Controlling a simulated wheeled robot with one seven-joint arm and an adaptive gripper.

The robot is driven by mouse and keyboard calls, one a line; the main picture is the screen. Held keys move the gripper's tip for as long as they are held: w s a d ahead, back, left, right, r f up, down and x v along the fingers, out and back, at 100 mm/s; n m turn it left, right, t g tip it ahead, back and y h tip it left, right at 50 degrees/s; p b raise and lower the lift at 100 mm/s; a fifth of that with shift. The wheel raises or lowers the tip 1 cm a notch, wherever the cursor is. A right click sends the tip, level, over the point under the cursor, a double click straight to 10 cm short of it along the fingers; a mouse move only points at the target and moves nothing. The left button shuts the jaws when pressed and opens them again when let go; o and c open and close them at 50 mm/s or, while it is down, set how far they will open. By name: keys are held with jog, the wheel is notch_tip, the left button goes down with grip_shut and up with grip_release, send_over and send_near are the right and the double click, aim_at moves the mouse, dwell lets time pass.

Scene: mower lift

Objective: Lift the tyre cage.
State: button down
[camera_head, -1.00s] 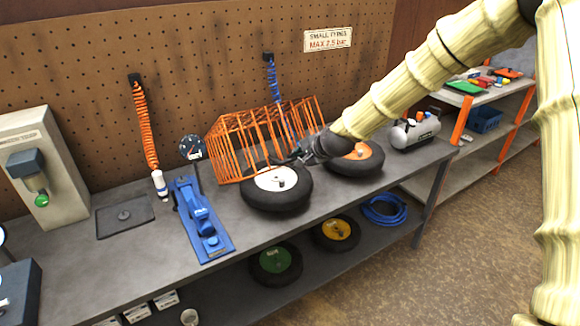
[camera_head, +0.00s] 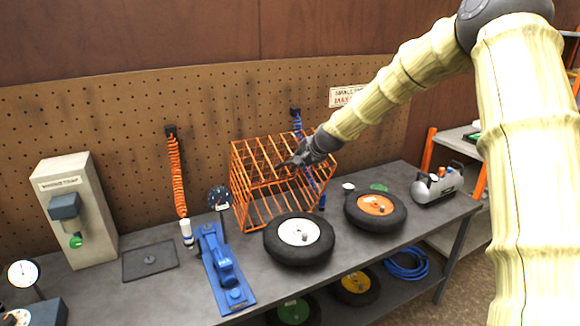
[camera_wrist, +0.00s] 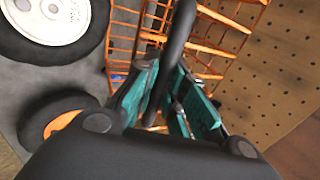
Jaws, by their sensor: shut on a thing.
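The orange wire tyre cage (camera_head: 241,190) stands at the back of the bench, behind the white-hub tyre (camera_head: 299,236). Its bars also show in the wrist view (camera_wrist: 222,50). My gripper (camera_head: 290,163) is at the cage's upper front, above and behind that tyre. In the wrist view my gripper (camera_wrist: 165,100) is shut on a dark bar (camera_wrist: 178,45), which looks like the cage's handle. The cage's underside and its contact with the bench are partly hidden by the tyre.
An orange-hub tyre (camera_head: 375,208) lies right of the cage, with a small compressor (camera_head: 436,185) beyond it. A blue tool (camera_head: 224,268) and a round gauge (camera_head: 219,198) are on the left. A blue coiled hose (camera_head: 297,122) hangs behind the cage.

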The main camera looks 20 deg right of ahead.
jog(key=shift+w, duration=0.1)
jog(key=c, duration=1.5)
grip_release()
jog(key=shift+r, duration=0.1)
jog(key=shift+v, duration=6)
jog(key=shift+d, duration=0.15)
